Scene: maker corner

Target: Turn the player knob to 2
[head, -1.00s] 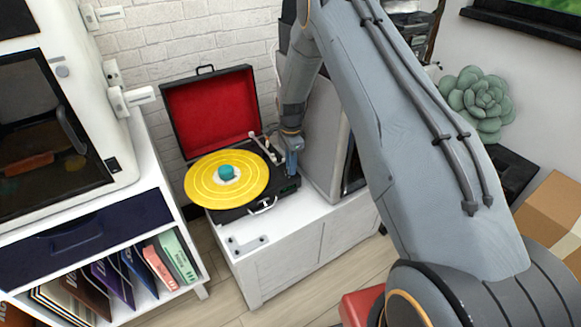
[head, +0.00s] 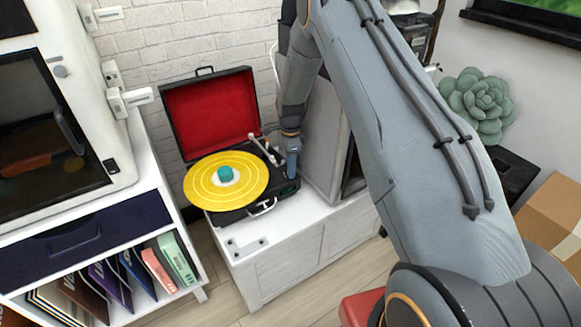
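The record player (head: 236,215) is an open black case with a red-lined lid (head: 210,110), on a white cabinet. A yellow record (head: 205,189) lies on it with a teal piece (head: 225,173) at its centre. The tonearm (head: 262,148) stands at the right of the record. My gripper (head: 291,170) points down at the player's right side, by the front right corner. Its fingertips are small here, and the knob is not distinguishable, seemingly hidden by the gripper. I cannot tell whether the fingers are open or shut, or touch the knob.
A grey box-like speaker (head: 325,140) stands close right of the player. At left, a white machine (head: 120,150) stands on a shelf with upright record sleeves (head: 110,283).

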